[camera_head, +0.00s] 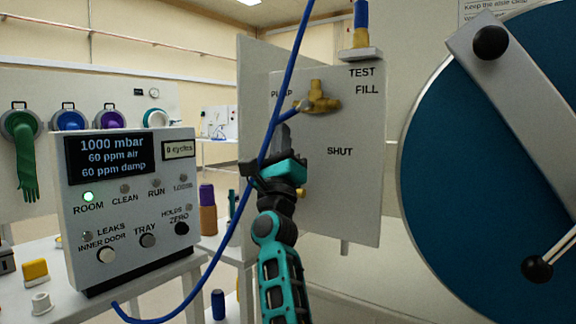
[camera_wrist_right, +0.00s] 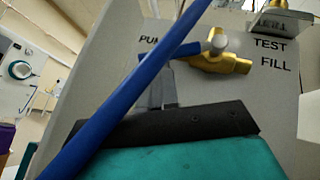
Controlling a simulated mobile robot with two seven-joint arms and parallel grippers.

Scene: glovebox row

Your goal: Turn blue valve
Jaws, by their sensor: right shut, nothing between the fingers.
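A brass valve (camera_head: 318,98) sits on the pale panel (camera_head: 345,190) marked PUMP, TEST, FILL and SHUT. Its short blue handle (camera_head: 293,114) points left and slightly down in the head view. In the right wrist view, the brass body (camera_wrist_right: 225,63) and blue handle (camera_wrist_right: 186,49) show beyond the fingers. My right gripper (camera_head: 283,133) is shut and empty, its fingertips just below the handle; I cannot tell whether they touch it. A blue hose (camera_head: 291,68) crosses in front of the panel and hides part of PUMP. My left gripper is out of view.
A control box (camera_head: 130,200) with a lit display stands on a white table to the left. A large blue round door (camera_head: 480,170) with black knobs fills the right side. The blue hose (camera_wrist_right: 120,97) crosses close before my right wrist camera.

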